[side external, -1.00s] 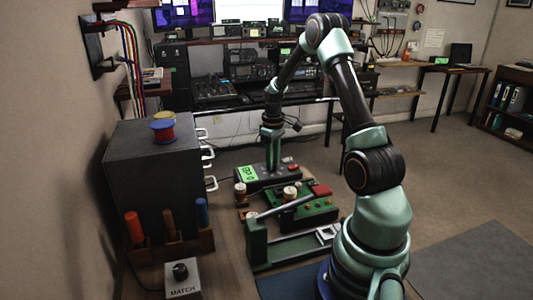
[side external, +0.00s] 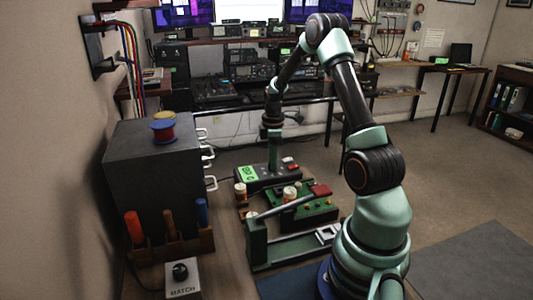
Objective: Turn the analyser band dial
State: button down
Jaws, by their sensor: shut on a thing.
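The analyser (side external: 282,181) is a dark box with a lit green screen (side external: 248,173) and red buttons on its right side. It sits on the bench beyond the green boards. My gripper (side external: 273,167) points straight down onto the top of the analyser, just right of the screen. It is shut on the band dial, which the fingers hide. I cannot read the dial's setting or the screen's figures from here.
A green board with knobs and a red block (side external: 320,190) stands in front of the analyser. A grey drawer cabinet (side external: 150,165) with spools is on the left. A MATCH box (side external: 182,277) and a rack of coloured handles (side external: 172,247) are at front left.

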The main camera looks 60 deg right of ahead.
jog(key=shift+n, duration=0.5)
jog(key=c, duration=0.5)
grip_release()
jog(key=shift+c, duration=0.2)
jog(key=shift+r, duration=0.1)
notch_tip(320, 180, up, 12)
